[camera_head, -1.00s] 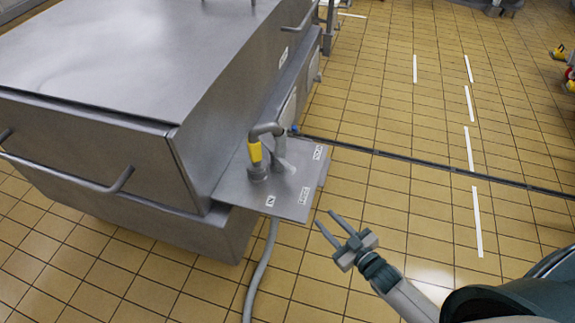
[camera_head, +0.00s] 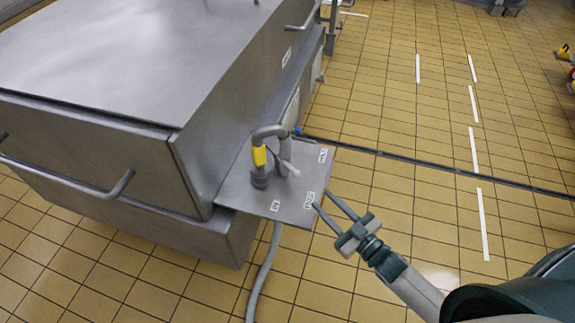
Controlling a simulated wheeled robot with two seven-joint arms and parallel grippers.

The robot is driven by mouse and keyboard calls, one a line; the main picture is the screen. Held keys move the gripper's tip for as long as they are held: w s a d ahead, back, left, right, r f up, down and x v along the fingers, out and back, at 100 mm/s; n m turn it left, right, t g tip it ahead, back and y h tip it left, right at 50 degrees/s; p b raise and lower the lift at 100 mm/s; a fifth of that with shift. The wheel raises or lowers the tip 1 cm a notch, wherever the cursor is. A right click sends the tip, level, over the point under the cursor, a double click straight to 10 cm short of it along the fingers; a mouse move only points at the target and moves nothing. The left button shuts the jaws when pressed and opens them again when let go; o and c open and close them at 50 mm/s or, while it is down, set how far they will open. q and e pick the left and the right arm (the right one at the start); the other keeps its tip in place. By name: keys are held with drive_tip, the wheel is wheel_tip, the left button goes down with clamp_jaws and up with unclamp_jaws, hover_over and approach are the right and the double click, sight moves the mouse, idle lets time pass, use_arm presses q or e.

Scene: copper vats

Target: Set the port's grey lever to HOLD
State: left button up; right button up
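The port is a grey plate (camera_head: 236,196) sticking out from the side of the steel vat, with small white labels on it. One label (camera_head: 323,155) at the far right corner seems to read HOLD; the others are at the near edge. A short grey lever (camera_head: 289,168) stands beside the bent grey pipe with a yellow band (camera_head: 259,156). Its exact setting is too small to tell. My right gripper (camera_head: 321,200) is open and empty, its fingertips just by the plate's right edge near a label, apart from the lever. My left gripper is not in view.
The big steel vat (camera_head: 110,70) with bar handles fills the left. A grey hose (camera_head: 264,270) hangs from under the plate to the floor. A dark floor channel (camera_head: 430,160) runs right from the port.

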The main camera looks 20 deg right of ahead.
sight(289, 165)
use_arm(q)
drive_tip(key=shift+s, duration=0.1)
use_arm(e)
drive_tip(key=shift+s, duration=0.1)
